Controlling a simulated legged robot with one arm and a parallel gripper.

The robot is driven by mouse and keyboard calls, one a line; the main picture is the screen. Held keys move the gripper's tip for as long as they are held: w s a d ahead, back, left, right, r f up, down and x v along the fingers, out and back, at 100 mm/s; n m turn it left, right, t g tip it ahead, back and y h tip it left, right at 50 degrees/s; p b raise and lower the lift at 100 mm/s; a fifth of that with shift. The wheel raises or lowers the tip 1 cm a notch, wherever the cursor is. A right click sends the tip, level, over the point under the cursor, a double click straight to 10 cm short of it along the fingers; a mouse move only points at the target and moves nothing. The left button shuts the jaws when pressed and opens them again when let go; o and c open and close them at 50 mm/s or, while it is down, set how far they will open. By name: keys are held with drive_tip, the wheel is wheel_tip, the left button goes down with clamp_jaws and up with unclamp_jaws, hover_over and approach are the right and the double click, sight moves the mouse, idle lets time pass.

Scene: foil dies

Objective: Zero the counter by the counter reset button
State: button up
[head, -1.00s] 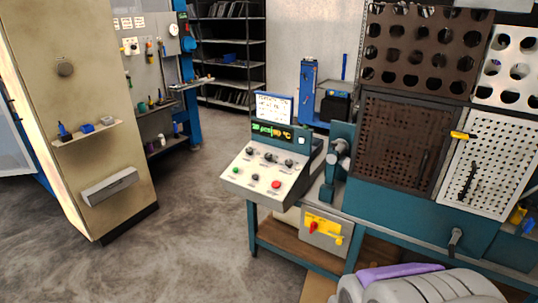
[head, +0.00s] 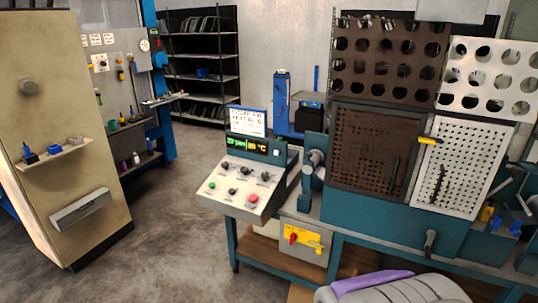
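The control console (head: 215,198) stands at the left end of the blue-green bench, with a sloped light panel. Its display (head: 253,146) glows green and seems to read "23 pcs" and "80 °C". A small pale square button (head: 276,153) sits right of the digits. The panel bears several black knobs (head: 246,170), a green button (head: 212,185) and a red button (head: 253,198). I cannot tell which control is the counter reset button; labels are too small. A white sign (head: 248,122) stands above the display. My gripper is not in view.
A beige cabinet (head: 50,110) with a small shelf stands at left. Punched plates (head: 385,60) rise behind the bench (head: 375,238). A yellow switch box (head: 300,240) hangs below. A grey, purple-striped shape (head: 400,290), unclear to me, fills the bottom right. Floor (head: 165,240) left of the console is clear.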

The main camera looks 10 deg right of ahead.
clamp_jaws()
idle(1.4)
